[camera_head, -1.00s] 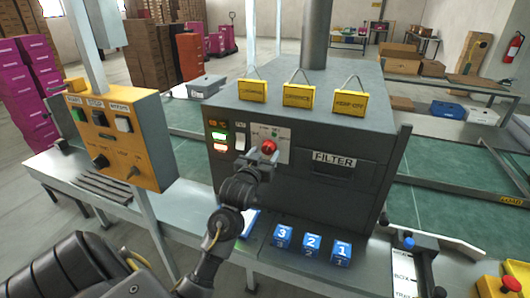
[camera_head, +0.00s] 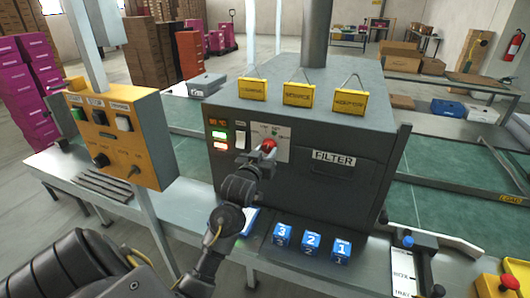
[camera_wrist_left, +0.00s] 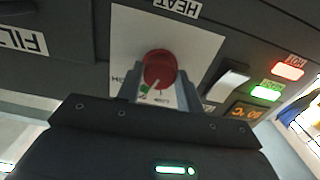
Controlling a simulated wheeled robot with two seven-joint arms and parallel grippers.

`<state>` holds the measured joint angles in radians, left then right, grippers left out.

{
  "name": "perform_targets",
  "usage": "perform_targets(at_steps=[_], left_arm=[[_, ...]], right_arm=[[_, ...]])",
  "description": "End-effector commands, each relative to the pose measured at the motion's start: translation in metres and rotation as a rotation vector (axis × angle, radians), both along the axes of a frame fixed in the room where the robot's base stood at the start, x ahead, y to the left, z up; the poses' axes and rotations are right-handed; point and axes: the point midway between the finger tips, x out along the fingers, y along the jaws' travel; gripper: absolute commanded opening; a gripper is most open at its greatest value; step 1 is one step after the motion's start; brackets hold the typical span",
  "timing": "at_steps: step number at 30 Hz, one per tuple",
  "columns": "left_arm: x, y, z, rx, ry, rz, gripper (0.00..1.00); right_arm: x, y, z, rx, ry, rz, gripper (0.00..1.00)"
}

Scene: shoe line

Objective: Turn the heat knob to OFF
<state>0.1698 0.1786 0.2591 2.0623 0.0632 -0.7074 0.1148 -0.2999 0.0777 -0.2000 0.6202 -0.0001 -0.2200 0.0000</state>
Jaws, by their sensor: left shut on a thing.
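The red heat knob (camera_head: 269,145) sits on a white dial plate (camera_head: 284,133) on the front of the dark grey machine. In the left wrist view the knob (camera_wrist_left: 159,66) is round, with a pale pointer line running to the lower left, towards a small green mark. The HEAT label (camera_wrist_left: 178,8) shows beside the plate. My left gripper (camera_head: 262,154) is at the knob, its fingers on either side of it. It is shut on the knob in the left wrist view (camera_wrist_left: 161,88). The plate's small lettering is partly hidden and hard to read. My right gripper is out of view.
A rocker switch (camera_head: 241,139) and lit green and red indicators (camera_head: 219,141) are left of the knob. The FILTER panel (camera_head: 335,160) is to its right. Numbered blue blocks (camera_head: 312,244) stand below. A yellow control box (camera_head: 118,140) hangs at left.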

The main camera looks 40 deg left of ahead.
Motion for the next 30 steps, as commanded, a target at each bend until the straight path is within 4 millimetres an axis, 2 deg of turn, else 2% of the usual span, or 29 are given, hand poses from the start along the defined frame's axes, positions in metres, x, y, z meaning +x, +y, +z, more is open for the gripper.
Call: perform_targets(at_steps=[8, 30], left_arm=[[0.000, 0.000, 0.003, -0.150, -0.048, 0.001, 0.14], [0.001, -0.002, 0.004, -0.808, -0.279, 0.002, 0.14]], right_arm=[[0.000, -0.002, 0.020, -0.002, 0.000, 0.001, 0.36], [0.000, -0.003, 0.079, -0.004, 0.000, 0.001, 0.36]])
